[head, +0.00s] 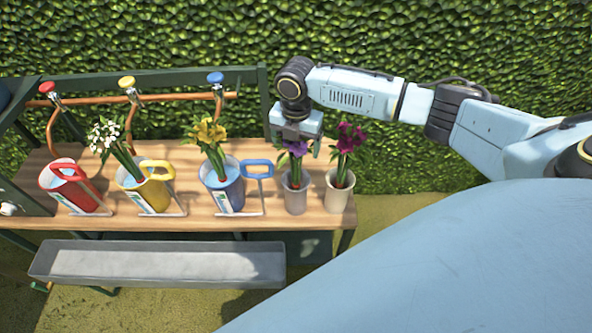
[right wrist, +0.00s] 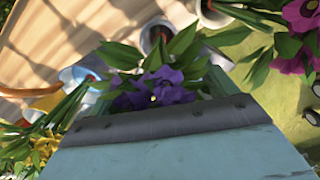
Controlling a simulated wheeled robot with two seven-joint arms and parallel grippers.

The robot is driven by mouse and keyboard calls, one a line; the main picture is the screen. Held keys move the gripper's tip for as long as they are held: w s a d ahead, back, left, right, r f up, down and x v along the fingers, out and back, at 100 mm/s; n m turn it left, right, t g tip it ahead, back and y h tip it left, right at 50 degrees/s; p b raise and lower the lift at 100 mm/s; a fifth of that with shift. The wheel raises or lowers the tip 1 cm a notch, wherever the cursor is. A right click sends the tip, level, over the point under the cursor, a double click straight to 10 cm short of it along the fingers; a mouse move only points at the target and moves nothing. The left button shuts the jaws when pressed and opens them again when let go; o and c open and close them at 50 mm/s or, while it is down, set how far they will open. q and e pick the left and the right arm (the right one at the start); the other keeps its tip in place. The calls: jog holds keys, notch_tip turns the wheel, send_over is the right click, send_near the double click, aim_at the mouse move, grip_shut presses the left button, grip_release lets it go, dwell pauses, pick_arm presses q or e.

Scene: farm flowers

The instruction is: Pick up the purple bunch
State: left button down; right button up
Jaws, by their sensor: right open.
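The purple bunch (head: 296,149) stands in a grey cup (head: 296,194) on the wooden bench, right of the blue pitcher. My right gripper (head: 297,140) is directly above it, pointing down, with its fingers at the blooms. In the right wrist view the purple blooms (right wrist: 155,92) show just past the edge of my gripper, with green leaves around them. The gripper is open; its body hides part of the bunch and the fingertips are hard to make out. My left gripper is not in view.
A magenta bunch (head: 348,139) in a pale cup (head: 340,196) stands close on the right. A blue pitcher (head: 222,190) with yellow flowers, a yellow pitcher (head: 143,195) with white flowers and a red pitcher (head: 72,188) line the bench. A grey trough (head: 160,265) is in front.

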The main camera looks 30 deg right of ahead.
jog(key=shift+r, duration=0.1)
jog(key=c, duration=1.5)
notch_tip(320, 180, up, 18)
jog(key=shift+p, duration=0.45)
jog(key=shift+c, duration=0.2)
notch_tip(320, 180, up, 2)
jog(key=p, duration=0.3)
jog(key=shift+r, duration=0.2)
